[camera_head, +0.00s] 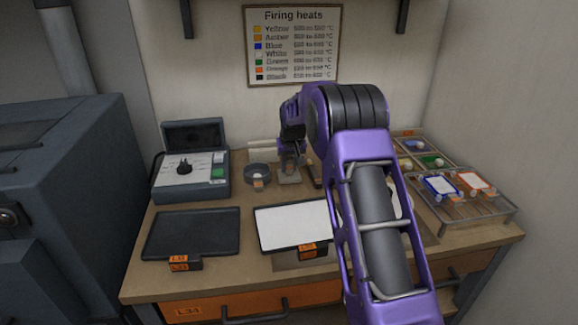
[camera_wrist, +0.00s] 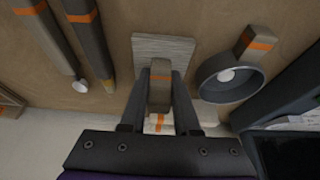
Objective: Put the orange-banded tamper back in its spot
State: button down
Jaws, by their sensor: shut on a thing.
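The orange-banded tamper (camera_wrist: 159,95) is a greyish-beige piece with an orange stripe across it. In the wrist view it sits between the two dark fingers of my gripper (camera_wrist: 160,80), which is shut on it. A light grey square pad (camera_wrist: 163,45) lies on the bench at the tamper's far end. I cannot tell whether the tamper touches the pad or is just above it. In the head view my gripper (camera_head: 291,148) points down at the back of the bench, over the small pad (camera_head: 289,179); my purple arm hides part of this area.
A round dark dish (camera_wrist: 231,78) with an orange-banded handle is close on one side, and two orange-banded rods (camera_wrist: 90,40) on the other. A grey control box (camera_head: 190,178), a dark tray (camera_head: 192,232), a white-topped tray (camera_head: 290,226) and a rack (camera_head: 465,210) stand on the bench.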

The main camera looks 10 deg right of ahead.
jog(key=shift+f, duration=0.15)
jog(key=c, duration=0.6)
grip_release()
jog(key=shift+o, duration=0.2)
